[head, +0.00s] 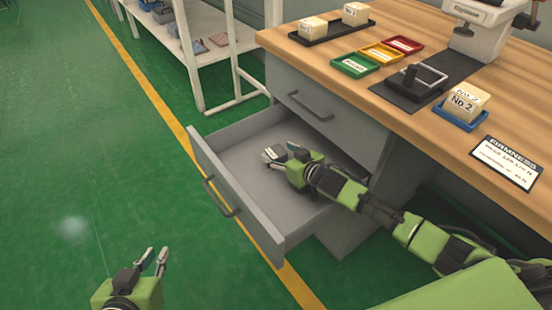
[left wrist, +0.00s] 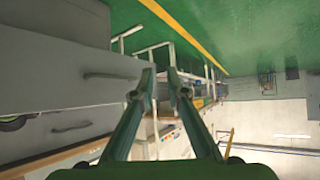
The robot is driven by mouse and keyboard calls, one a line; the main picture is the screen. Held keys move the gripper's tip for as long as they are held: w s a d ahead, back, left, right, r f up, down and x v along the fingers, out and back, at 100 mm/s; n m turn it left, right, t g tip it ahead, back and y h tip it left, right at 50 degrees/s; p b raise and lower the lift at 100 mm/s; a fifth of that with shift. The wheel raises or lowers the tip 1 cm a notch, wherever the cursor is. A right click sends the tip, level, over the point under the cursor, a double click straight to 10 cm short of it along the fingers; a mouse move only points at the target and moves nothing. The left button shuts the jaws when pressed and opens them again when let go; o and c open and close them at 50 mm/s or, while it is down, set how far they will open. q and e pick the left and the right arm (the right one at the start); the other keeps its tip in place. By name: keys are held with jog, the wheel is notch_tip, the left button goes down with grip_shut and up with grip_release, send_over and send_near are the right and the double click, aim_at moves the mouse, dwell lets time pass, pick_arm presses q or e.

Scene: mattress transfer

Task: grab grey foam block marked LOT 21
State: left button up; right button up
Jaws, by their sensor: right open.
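No block with a readable LOT 21 mark shows in either view. My right gripper (head: 277,153) is open inside the pulled-out grey drawer (head: 230,185), low over its floor. No block can be made out between its fingers, and the hand and arm hide part of the drawer floor. My left gripper (head: 154,257) is open and empty over the green floor at the lower left. Its parted fingers also show in the left wrist view (left wrist: 161,82).
The wooden bench (head: 440,120) carries a black tray (head: 335,31) with two pale blocks, green, yellow and red trays, and a block marked No 2 (head: 468,102) on a blue tray (head: 455,121). A white shelf (head: 225,52) holds grey and reddish pieces. The floor at left is clear.

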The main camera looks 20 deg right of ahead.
jog(key=shift+w+a+f, duration=0.2)
jog(key=shift+w+f, duration=0.05)
jog(key=shift+w, duration=0.3)
jog(key=c, duration=1.1)
pick_arm(q)
jog(key=shift+w+d+r+t, duration=0.2)
jog(key=shift+w+r+t, duration=0.1)
jog(key=shift+w+r, duration=0.2)
jog(key=shift+w+d+r+t, duration=0.2)
jog(key=shift+w+r+t, duration=0.15)
jog(key=shift+r, duration=0.15)
jog(key=shift+f, duration=0.1)
pick_arm(e)
jog(key=shift+r, duration=0.15)
